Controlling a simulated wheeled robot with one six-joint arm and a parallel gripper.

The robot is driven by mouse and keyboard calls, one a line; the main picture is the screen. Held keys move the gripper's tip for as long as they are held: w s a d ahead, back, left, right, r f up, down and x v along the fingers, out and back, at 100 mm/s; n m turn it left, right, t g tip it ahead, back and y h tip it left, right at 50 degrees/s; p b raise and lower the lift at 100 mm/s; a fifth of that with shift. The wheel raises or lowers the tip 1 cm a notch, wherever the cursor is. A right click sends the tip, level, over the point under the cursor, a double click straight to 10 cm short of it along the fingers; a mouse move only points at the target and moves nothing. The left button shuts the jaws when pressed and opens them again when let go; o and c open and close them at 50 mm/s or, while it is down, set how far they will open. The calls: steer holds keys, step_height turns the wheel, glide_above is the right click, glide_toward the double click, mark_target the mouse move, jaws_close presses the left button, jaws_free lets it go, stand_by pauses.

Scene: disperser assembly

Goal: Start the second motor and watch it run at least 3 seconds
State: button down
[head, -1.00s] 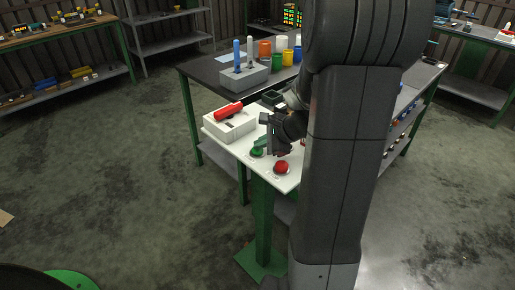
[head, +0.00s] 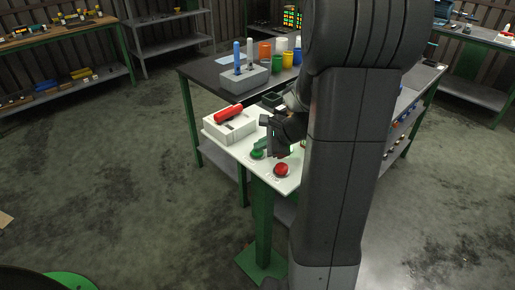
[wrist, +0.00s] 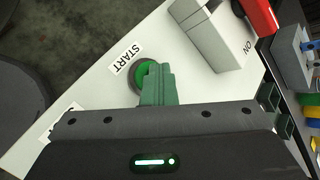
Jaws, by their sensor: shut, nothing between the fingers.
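The green START button (head: 257,154) sits on a white panel (head: 290,184). In the wrist view the green button (wrist: 142,72) shows in a dark ring beside the word START, partly covered by my green fingertips. My gripper (head: 262,144) is shut and empty, with its fingertips at the green button. I cannot tell whether they touch or press it. A red button (head: 282,169) stands nearer the panel's front corner. A pale box (head: 231,127) with a red cylinder-shaped part (head: 228,112) stands behind the green button. The word ON shows beside it in the wrist view. I cannot make out a motor running.
Behind the panel, a dark table (head: 205,71) holds a grey block (head: 245,79) with blue and white upright pieces, and several coloured cups (head: 265,50). My arm hides much of the table's right part. The floor (head: 120,170) to the left is clear.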

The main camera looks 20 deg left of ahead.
mark_target(262, 152)
steer(key=shift+r+p, duration=0.6)
steer(key=shift+r, duration=0.3)
steer(key=shift+r, duration=0.1)
step_height(262, 152, up, 5)
steer(key=p, duration=0.4)
steer(key=shift+d, duration=0.1)
stand_by(0.3)
